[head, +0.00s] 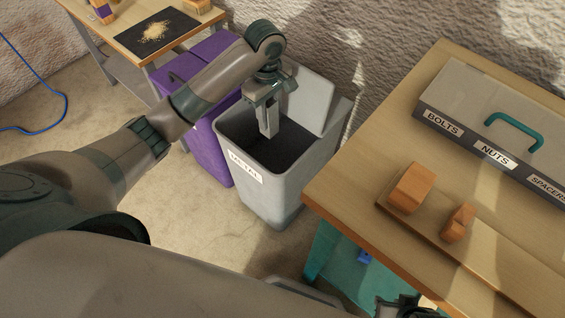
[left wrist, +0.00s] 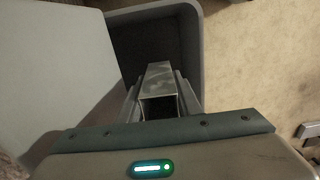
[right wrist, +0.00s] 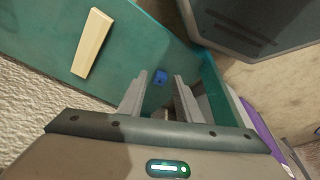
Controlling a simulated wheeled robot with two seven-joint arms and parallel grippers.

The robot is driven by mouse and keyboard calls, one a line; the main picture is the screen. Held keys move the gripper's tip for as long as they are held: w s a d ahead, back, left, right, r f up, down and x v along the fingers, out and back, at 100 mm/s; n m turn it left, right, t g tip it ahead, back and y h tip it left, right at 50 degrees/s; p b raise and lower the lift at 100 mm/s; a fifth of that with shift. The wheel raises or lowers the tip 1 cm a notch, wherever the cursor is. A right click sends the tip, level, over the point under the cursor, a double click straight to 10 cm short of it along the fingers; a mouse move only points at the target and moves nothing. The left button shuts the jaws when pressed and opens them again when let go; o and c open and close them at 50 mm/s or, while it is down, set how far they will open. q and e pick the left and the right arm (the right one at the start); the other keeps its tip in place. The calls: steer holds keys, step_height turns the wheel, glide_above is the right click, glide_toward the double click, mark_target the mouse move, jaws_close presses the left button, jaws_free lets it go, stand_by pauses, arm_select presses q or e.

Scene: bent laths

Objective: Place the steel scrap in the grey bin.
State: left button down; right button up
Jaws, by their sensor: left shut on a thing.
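The steel scrap, a short square tube (left wrist: 158,78), is between the fingers of my left gripper (head: 266,98), which is shut on it. In the head view the scrap (head: 268,122) points down over the open mouth of the grey bin (head: 268,188). The bin has a white label on its front, partly readable, and its lid stands raised at the back. In the left wrist view the dark inside of the bin (left wrist: 188,28) lies beyond the scrap.
A closed purple bin (head: 208,150) stands left of the grey one. At right, a wooden table (head: 345,170) bears wooden blocks (head: 411,188) and a labelled case (head: 490,125).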

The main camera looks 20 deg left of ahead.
arm_select(q)
steer(key=shift+a+f, duration=0.1)
arm_select(e)
steer(key=shift+r, duration=0.35)
